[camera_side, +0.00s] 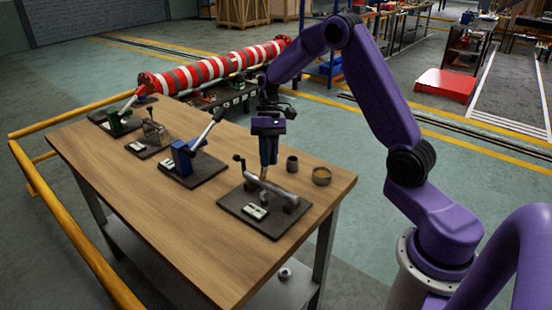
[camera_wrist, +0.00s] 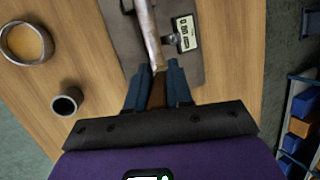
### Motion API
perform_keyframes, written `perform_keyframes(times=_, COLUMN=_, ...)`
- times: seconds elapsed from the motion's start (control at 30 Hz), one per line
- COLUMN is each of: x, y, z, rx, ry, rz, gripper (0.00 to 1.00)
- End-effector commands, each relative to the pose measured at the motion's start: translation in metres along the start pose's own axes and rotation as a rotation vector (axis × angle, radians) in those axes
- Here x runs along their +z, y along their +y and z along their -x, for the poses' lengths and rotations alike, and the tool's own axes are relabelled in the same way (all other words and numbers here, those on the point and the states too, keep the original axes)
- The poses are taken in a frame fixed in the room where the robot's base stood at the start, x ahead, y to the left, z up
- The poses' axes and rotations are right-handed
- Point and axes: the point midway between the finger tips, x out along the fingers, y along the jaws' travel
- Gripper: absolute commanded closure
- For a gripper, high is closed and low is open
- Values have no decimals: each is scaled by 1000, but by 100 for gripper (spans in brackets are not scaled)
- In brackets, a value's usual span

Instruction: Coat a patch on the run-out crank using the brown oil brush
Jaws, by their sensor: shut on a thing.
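The run-out crank (camera_side: 275,192) is a silver-grey shaft lying on a dark base plate at the near right of the bench. It also shows in the wrist view (camera_wrist: 149,30), running up from between my fingers. My gripper (camera_side: 265,163) points down over the crank. In the wrist view its blue fingers (camera_wrist: 158,82) are shut on the brown oil brush (camera_wrist: 157,95). The brush's lower end is over or at the crank; I cannot tell whether it touches. The gripper hides part of the crank and most of the brush.
A small readout (camera_wrist: 186,33) sits beside the crank on its base plate (camera_side: 236,204). A cup of amber liquid (camera_side: 321,176) and a dark cup (camera_side: 292,163) stand to the right. A blue fixture (camera_side: 184,158) stands left. The wooden bench's (camera_side: 190,222) front is clear.

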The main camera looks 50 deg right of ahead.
Motion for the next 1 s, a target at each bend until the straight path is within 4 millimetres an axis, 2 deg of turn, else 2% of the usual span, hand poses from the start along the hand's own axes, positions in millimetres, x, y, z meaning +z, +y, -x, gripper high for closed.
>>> perform_keyframes(times=0.33, x=-22, y=-2, z=6, rx=0, ry=0, rz=1, gripper=100)
perform_keyframes(times=1.0, x=34, y=2, z=-10, rx=-1, ry=-2, rz=-1, gripper=100)
